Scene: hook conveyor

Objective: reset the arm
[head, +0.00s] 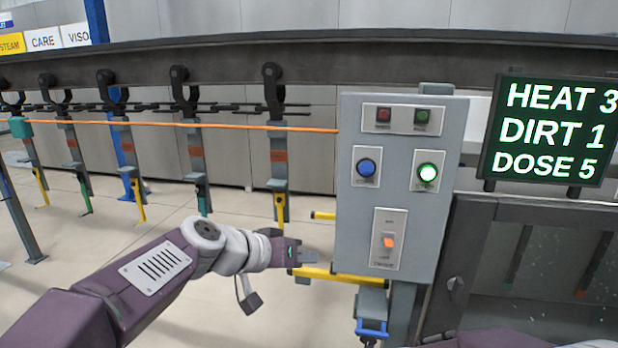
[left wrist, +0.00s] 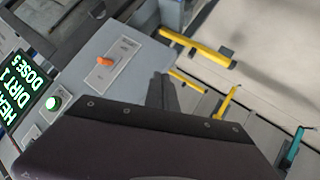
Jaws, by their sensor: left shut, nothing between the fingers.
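My left arm reaches in from the left in the head view, and my left gripper (head: 304,263) is shut and empty. It is in front of and left of the grey control box (head: 350,225), near a yellow bar (head: 345,277). My right gripper is not in view.
Hooks (head: 279,150) hang in a row from an overhead rail (head: 300,60), with an orange line across them. A display (head: 548,130) reads HEAT 3, DIRT 1, DOSE 5. A dark cabinet with a window (head: 550,260) stands at right. Open floor (head: 90,250) lies at left.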

